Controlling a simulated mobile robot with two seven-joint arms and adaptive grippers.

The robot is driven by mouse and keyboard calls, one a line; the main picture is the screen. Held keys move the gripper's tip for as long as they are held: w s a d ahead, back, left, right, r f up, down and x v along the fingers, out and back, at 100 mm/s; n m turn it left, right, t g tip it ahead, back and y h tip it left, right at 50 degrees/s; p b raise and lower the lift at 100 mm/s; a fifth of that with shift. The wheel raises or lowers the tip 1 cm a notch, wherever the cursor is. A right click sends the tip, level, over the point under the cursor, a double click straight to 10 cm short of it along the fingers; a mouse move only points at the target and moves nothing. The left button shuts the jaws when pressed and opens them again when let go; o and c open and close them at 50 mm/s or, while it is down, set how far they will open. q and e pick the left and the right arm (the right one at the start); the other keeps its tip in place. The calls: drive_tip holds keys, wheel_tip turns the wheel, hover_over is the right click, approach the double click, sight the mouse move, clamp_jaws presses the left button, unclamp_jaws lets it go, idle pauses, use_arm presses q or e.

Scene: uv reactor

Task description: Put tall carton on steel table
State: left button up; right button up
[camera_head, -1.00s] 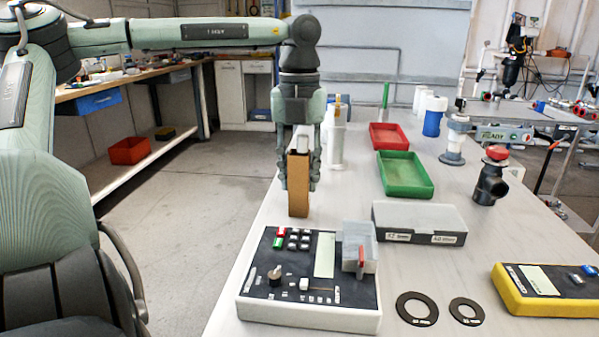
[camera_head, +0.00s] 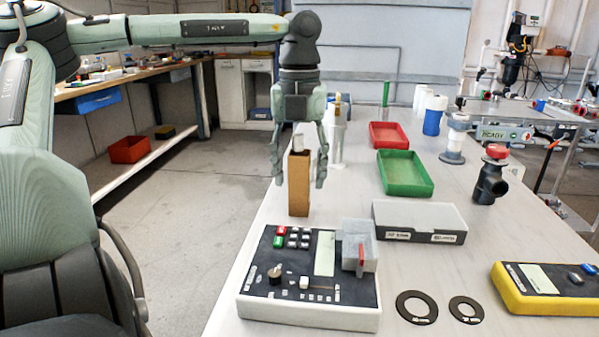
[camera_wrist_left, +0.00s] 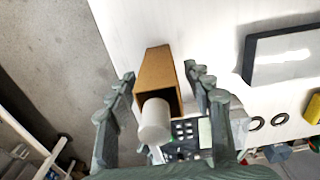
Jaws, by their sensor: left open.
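The tall carton (camera_head: 298,186) is a brown upright box standing on the pale table (camera_head: 330,215) near its left edge. A white cylindrical piece (camera_head: 297,141) shows at its top, and the wrist view shows this white cylinder (camera_wrist_left: 155,121) at the mouth of the brown carton (camera_wrist_left: 157,75). My left gripper (camera_head: 298,183) is open, pointing down, with its fingers spread on either side of the carton and apart from it. In the wrist view the two fingers stand left and right of the carton. My right gripper is not in view.
A control box (camera_head: 310,309) stands in front of the carton. A grey lidded case (camera_head: 418,217), a green tray (camera_head: 405,190) and a red tray (camera_head: 389,144) lie to the right. A white bottle (camera_head: 337,150) stands behind. The table's left edge is close to the carton.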

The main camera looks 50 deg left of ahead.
use_arm(q)
wheel_tip(320, 180, up, 12)
drive_tip(key=shift+f, duration=0.1)
idle(0.5)
